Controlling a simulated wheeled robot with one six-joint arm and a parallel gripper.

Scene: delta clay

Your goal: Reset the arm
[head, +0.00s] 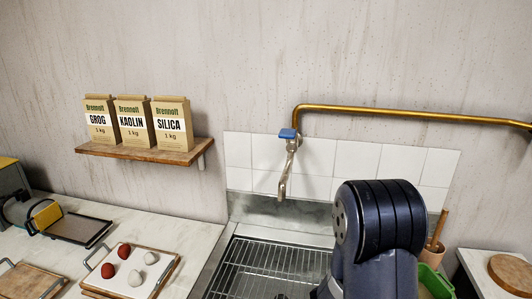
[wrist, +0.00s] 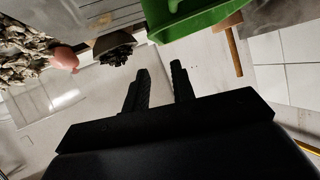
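My gripper (wrist: 160,76) shows in the wrist view as two black fingers with a clear gap between them. It is open, and nothing is held between the fingers. Pale floor or a pale surface shows beyond the fingertips. In the head view my dark blue arm link rises in front of the sink at the lower right; the gripper itself is not visible there.
A steel sink with a wire rack (head: 262,268) lies below a tap (head: 287,170). A shelf (head: 150,152) holds three bags. A white tray (head: 127,283) with red and white balls sits on the left counter. A green container (wrist: 190,18) shows in the wrist view.

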